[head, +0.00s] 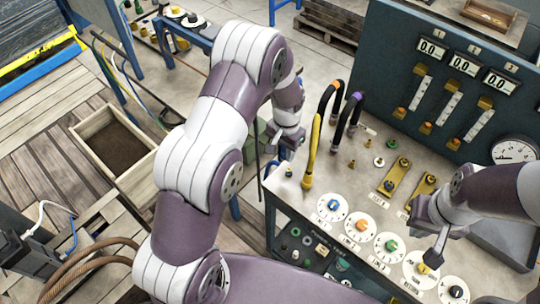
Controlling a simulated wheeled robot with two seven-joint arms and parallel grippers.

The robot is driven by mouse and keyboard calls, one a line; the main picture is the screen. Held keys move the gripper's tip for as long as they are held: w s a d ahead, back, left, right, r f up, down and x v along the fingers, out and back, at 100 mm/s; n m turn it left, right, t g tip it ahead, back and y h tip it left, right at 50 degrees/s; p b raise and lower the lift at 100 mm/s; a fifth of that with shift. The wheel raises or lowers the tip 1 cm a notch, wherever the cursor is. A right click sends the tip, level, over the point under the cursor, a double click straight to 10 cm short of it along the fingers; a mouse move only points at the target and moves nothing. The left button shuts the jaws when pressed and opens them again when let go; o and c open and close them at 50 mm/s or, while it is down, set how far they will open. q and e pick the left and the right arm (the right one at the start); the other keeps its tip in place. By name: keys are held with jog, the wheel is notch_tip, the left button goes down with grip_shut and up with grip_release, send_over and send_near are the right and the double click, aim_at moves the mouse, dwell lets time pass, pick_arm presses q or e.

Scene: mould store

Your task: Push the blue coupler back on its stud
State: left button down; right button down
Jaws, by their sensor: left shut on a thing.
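My left gripper (284,148) is at the left end of the grey bench, pointing down, its jaws shut. A dark blue curved piece (269,170), which looks like the blue coupler or its hose, shows just below it at the bench edge. The gripper and wrist hide most of what it holds. I cannot make out the coupler's stud or whether the two touch.
A dark panel (400,50) with gauges stands behind. A wooden box (80,128) of dark material is on the left.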

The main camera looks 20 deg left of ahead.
pick_arm(q)
jog(key=shift+w+d+f+b, duration=0.6)
jog(key=shift+w+d+f, duration=0.05)
jog(key=shift+d+f, duration=0.05)
jog(key=b, duration=0.3)
send_over(288, 171)
notch_tip(288, 171, down, 4)
jog(key=shift+w+f, duration=0.15)
jog(key=shift+f, duration=0.1)
jog(key=shift+f+b, duration=0.3)
jog(key=shift+f, duration=0.25)
jog(key=shift+f, duration=0.25)
jog(key=shift+f+b, duration=0.4)
jog(key=shift+f, duration=0.25)
jog(key=shift+f+b, duration=0.35)
jog(key=shift+f, duration=0.2)
dwell(1.4)
